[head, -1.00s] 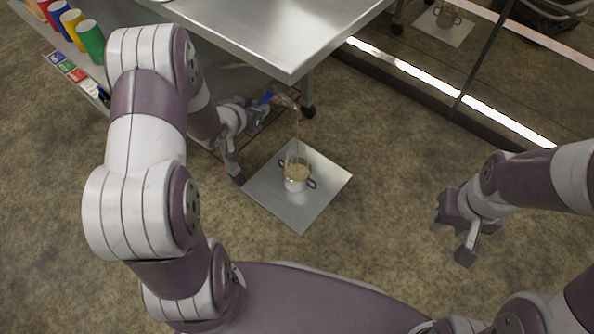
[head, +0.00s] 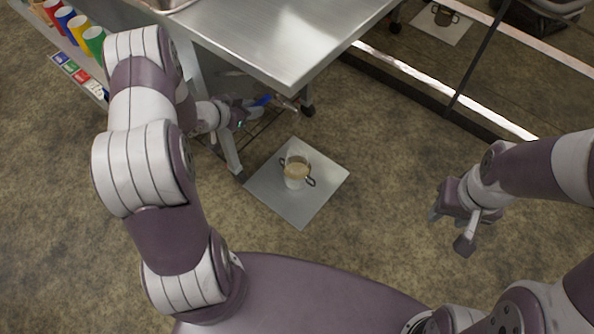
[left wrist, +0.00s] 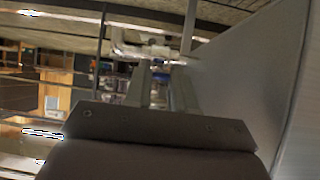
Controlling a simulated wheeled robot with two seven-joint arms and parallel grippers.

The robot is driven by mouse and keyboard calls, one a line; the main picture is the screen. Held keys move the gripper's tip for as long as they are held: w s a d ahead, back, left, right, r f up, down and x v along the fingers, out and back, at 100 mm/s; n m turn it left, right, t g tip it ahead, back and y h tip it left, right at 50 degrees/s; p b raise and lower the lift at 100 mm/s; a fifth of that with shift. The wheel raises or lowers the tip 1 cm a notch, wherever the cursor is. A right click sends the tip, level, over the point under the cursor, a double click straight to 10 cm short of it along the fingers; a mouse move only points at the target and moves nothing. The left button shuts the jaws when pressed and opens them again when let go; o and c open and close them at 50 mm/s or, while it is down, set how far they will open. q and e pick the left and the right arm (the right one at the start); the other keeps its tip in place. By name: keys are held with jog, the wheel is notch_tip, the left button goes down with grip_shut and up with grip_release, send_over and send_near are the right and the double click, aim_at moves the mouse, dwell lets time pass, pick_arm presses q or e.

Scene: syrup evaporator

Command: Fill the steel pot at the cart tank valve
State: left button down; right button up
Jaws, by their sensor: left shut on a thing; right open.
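The steel pot (head: 296,174) stands upright on a square metal plate (head: 270,198) on the floor and has two dark side handles. Tan liquid shows high inside it. The cart tank valve (head: 285,103), with a blue lever (head: 262,100), sits under the table corner, up and left of the pot. No stream shows between valve and pot. My left gripper (head: 246,107) is shut on the blue lever; the exact contact is hard to see. The left wrist view shows its fingers (left wrist: 162,88) at a pale metal fitting (left wrist: 150,45). My right gripper (head: 449,230) is open and empty, right of the plate.
A steel table (head: 270,35) overhangs the valve, with a caster leg (head: 307,105) near the plate. A glossy panel at upper right shows a reflected pot and plate. The floor between plate and right gripper is clear.

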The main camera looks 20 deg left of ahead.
pick_arm(q)
jog(key=c, duration=0.8)
grip_release()
jog(key=shift+a, duration=0.2)
jog(key=p+v, duration=0.8)
jog(key=v, duration=0.1)
jog(key=shift+d, duration=0.1)
